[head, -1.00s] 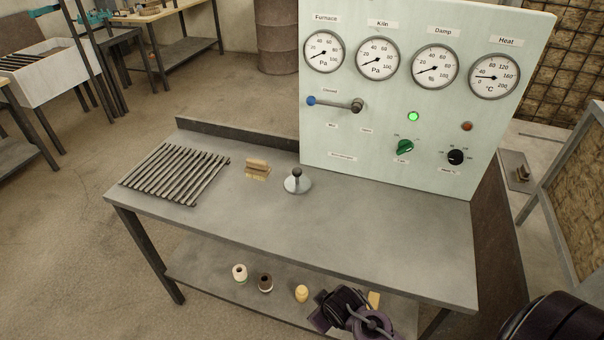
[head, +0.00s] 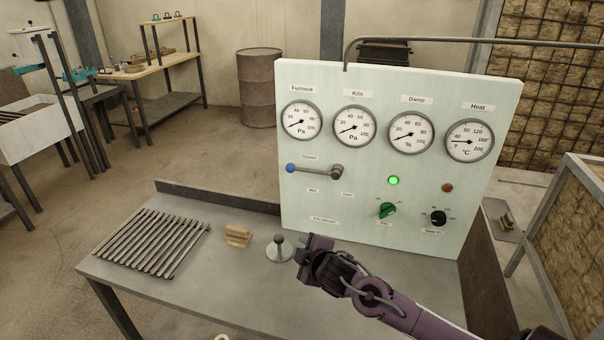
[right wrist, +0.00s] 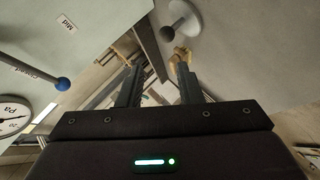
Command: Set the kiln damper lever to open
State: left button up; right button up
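The kiln damper lever (head: 314,171) is on the pale green panel (head: 462,75). Its arm lies about level, with the blue knob (head: 290,168) at the left, near the label "Closed". The knob also shows at the left of the right wrist view (right wrist: 62,84). My right gripper (head: 303,250) is over the bench in front of the panel, below and apart from the lever. In the right wrist view its two fingers (right wrist: 157,80) are spread apart with nothing between them. My left gripper is in neither current view.
On the grey bench (head: 225,290) are a rod rack (head: 152,243), wooden blocks (head: 238,236) and a round base with a dark knob (head: 279,250) close to my right gripper. The panel also carries gauges, a green knob (head: 387,210) and a black knob (head: 438,218).

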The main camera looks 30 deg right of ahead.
aim_at(304, 171)
jog(key=w+d+r+n+t, duration=0.1)
jog(key=w+d+r, duration=0.2)
jog(key=r, duration=0.1)
jog(key=w+d+r+n+t, duration=0.2)
jog(key=w+d+r, duration=0.1)
jog(key=r, duration=0.2)
jog(key=w+d+r+n+t, duration=0.1)
jog(key=w+d+r+n, duration=0.1)
jog(key=w+d+r, duration=0.1)
jog(key=shift+w+d+r+y+p, duration=0.15)
jog(key=shift+d+r+y+p, duration=0.25)
jog(key=shift+d+r, duration=0.25)
jog(key=w, duration=0.3)
jog(key=w+p, duration=0.1)
jog(key=w, duration=0.1)
jog(key=shift+w+f, duration=0.15)
jog(key=shift+f, duration=0.2)
jog(key=shift+w+f, duration=0.2)
jog(key=shift+w, duration=0.35)
jog(key=shift+c, duration=0.3)
grip_shut()
